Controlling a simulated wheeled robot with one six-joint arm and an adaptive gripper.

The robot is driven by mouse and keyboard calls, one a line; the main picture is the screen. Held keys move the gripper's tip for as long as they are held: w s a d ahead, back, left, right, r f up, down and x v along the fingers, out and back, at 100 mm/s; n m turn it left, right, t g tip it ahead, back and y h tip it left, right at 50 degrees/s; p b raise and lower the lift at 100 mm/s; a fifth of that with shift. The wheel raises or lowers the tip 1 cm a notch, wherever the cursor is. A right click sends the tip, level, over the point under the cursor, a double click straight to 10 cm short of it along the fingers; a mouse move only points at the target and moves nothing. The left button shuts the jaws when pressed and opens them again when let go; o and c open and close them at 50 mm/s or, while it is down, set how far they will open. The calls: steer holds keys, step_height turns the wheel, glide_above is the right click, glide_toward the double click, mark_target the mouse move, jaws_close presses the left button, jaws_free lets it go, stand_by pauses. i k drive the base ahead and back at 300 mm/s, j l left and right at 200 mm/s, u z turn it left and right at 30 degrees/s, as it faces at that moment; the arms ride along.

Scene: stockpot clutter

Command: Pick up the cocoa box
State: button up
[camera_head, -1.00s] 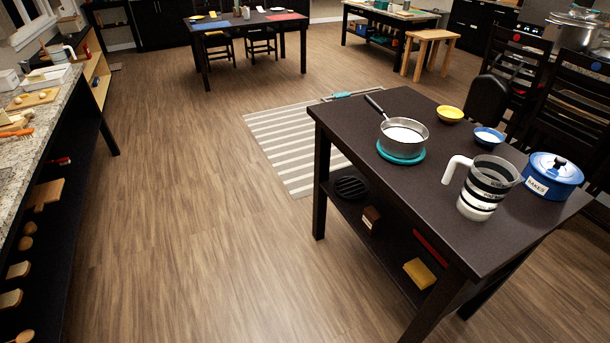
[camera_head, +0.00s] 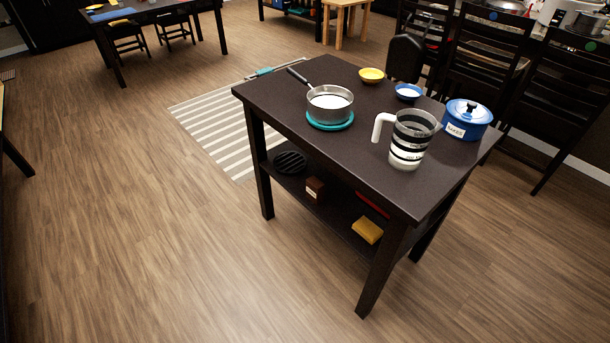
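A small dark brown box (camera_head: 315,189) with a light mark on its front stands on the lower shelf of the dark table. It looks like the cocoa box, but its label is too small to read. It sits between a round black trivet-like thing (camera_head: 289,162) on its left and a yellow block (camera_head: 367,230) on its right. The tabletop is above it, and its front side is open to view. My gripper is not in view.
On the dark tabletop (camera_head: 280,99) stand a saucepan (camera_head: 331,105) on a teal trivet, a striped pitcher (camera_head: 410,142), a blue pot (camera_head: 467,119), a yellow bowl (camera_head: 371,75) and a blue bowl (camera_head: 408,92). Chairs (camera_head: 480,60) stand behind. The wooden floor (camera_head: 150,240) at left is clear.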

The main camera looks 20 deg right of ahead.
mark_target(315, 188)
steer(key=i+j, duration=0.45)
steer(key=i, duration=0.2)
steer(key=i+j, duration=0.4)
steer(key=i, duration=0.2)
steer(key=i+j+z, duration=0.1)
steer(key=i+j, duration=0.35)
steer(key=i, duration=0.2)
